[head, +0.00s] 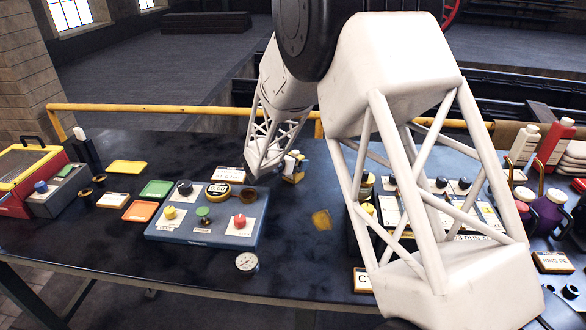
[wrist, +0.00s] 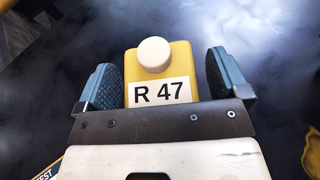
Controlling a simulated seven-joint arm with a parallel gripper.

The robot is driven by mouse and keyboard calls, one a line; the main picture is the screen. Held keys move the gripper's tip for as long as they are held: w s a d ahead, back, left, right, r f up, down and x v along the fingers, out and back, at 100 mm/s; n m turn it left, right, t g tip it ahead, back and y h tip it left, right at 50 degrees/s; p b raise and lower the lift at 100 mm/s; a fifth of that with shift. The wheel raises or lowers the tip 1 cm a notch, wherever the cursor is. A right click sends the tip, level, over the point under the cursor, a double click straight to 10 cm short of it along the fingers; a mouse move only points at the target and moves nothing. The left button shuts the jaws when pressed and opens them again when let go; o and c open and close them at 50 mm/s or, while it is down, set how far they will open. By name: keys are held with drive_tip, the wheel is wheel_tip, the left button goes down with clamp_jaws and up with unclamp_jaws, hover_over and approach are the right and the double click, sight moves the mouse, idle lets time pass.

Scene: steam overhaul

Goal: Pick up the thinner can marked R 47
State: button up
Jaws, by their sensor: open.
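The yellow can marked R 47 (wrist: 182,62) stands between the two fingers of my gripper (wrist: 161,72) in the wrist view. It has a round cream cap and a white label with black letters. My gripper is open, with a dark gap between the can and each blue-grey pad, so the pads look clear of its sides. In the head view my gripper (head: 296,164) is low over the table behind the control panel, and a small bit of yellow shows there. My own arm hides much of the table's right half.
A blue control panel (head: 165,234) with coloured knobs lies left of my gripper. A round gauge (head: 247,263) and a yellow patch (head: 321,220) lie nearer the front. Coloured tiles lie at left. A yellow rail (head: 190,109) runs behind.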

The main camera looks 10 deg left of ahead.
sight(298, 151)
idle(0.5)
drive_tip(key=c, duration=1.2)
drive_tip(key=shift+r, duration=0.2)
drive_tip(key=shift+r, duration=0.55)
drive_tip(key=shift+s+d+r, duration=0.1)
drive_tip(key=shift+s+r, duration=0.1)
drive_tip(key=shift+r, duration=0.35)
drive_tip(key=shift+s+r, duration=0.2)
drive_tip(key=shift+r, duration=0.35)
drive_tip(key=s+d, duration=0.1)
drive_tip(key=s, duration=0.3)
drive_tip(key=s+d+r, duration=0.1)
drive_tip(key=s+d, duration=0.1)
drive_tip(key=s, duration=0.3)
drive_tip(key=s+d, duration=0.1)
drive_tip(key=s, duration=0.4)
drive_tip(key=shift+s+d+r, duration=0.15)
drive_tip(key=shift+s+d, duration=0.05)
drive_tip(key=shift+d, duration=0.2)
